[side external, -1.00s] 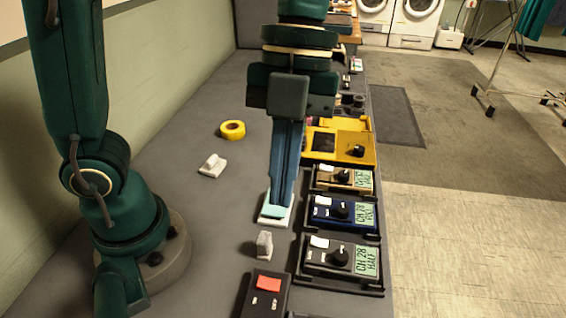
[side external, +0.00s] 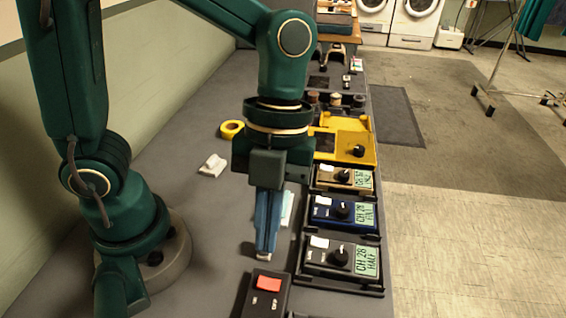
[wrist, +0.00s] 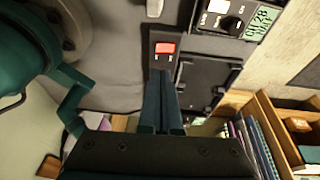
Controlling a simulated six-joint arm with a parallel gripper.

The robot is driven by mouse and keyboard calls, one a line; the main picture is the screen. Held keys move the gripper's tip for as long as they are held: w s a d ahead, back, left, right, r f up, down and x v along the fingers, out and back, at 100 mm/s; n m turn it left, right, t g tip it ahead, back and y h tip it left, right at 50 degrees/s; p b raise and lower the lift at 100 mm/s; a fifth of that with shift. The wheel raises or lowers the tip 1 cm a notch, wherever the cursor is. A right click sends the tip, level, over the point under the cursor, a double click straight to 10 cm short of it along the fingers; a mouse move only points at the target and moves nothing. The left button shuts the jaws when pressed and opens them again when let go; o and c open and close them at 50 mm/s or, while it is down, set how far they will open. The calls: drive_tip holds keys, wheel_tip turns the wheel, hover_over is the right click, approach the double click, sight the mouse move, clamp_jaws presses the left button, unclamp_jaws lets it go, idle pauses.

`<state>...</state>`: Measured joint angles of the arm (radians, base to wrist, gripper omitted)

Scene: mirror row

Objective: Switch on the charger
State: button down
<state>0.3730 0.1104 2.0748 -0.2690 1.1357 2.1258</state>
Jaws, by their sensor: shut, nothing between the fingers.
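A black box with a red rocker switch, apparently the charger (side external: 258,296), lies at the bottom of the side view. The red rocker (side external: 269,283) sits at its far end, with small white marks beside it too small to read. It also shows in the wrist view, where the red rocker (wrist: 165,47) looks lit or bright. My gripper (side external: 266,250) is shut and empty. It points down just beyond the box in the side view.
A row of radio-like units in black trays, the nearest a black unit (side external: 337,256), stands right of my gripper. A white piece (side external: 213,165) and yellow tape roll (side external: 231,129) lie left. An empty black tray (wrist: 205,82) adjoins the box.

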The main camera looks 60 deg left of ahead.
sight(261, 282)
drive_tip(key=x, duration=0.5)
drive_tip(key=shift+a+f, duration=0.35)
drive_tip(key=shift+f, duration=0.65)
drive_tip(key=shift+a+f, duration=0.15)
drive_tip(key=shift+f, duration=0.15)
drive_tip(key=shift+w+d+r, duration=0.15)
drive_tip(key=shift+w+d, duration=0.35)
drive_tip(key=shift+d, duration=0.1)
drive_tip(key=shift+r, duration=0.15)
